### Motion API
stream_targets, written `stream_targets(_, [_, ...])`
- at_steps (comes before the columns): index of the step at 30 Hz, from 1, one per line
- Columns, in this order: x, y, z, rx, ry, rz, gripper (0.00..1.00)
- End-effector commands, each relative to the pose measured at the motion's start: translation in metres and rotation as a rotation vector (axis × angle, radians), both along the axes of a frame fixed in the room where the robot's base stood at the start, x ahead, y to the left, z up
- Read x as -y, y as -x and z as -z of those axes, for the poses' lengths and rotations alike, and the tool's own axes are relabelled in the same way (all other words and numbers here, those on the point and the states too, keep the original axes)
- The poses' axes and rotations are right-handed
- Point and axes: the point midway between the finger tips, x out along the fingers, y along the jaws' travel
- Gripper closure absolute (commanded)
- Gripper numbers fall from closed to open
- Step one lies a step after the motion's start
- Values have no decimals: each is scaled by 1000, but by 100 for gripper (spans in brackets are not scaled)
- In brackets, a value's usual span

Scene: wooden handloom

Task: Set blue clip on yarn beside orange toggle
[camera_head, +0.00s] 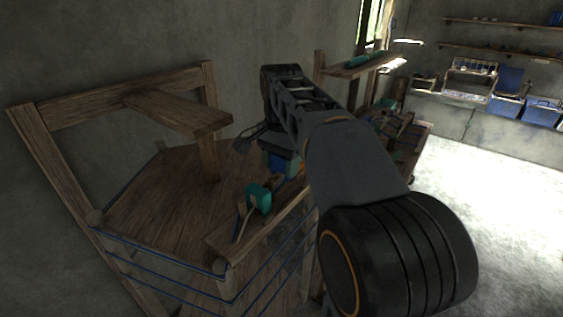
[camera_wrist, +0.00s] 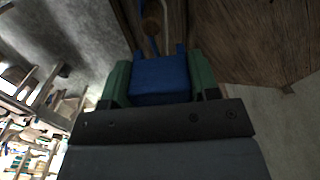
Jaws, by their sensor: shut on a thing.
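The blue clip (camera_wrist: 160,80) is held between the green finger pads of my gripper (camera_wrist: 160,68) in the wrist view. In the head view, a small part of the blue clip (camera_head: 282,161) shows beneath my gripper, above the loom's wooden rail. A dark orange-brown rounded piece (camera_wrist: 152,20), possibly the orange toggle, lies just beyond the clip in the wrist view. Thin blue and pale strands, likely yarn, run beside it. Whether the clip touches the yarn cannot be told. My arm hides part of the rail in the head view.
A teal block (camera_head: 258,197) with a pale cord sits on the front rail (camera_head: 232,240) of the wooden loom. Blue cords run around the loom's front. A wooden crosspiece (camera_head: 185,112) stands at the left. Open floor (camera_head: 500,210) lies to the right.

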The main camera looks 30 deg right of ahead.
Motion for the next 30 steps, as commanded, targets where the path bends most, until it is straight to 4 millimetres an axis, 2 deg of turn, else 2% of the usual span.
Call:
stream_targets(15, [0,0,19,0,0,0,68])
stream_targets(30, [0,0,20,0,0,0,68])
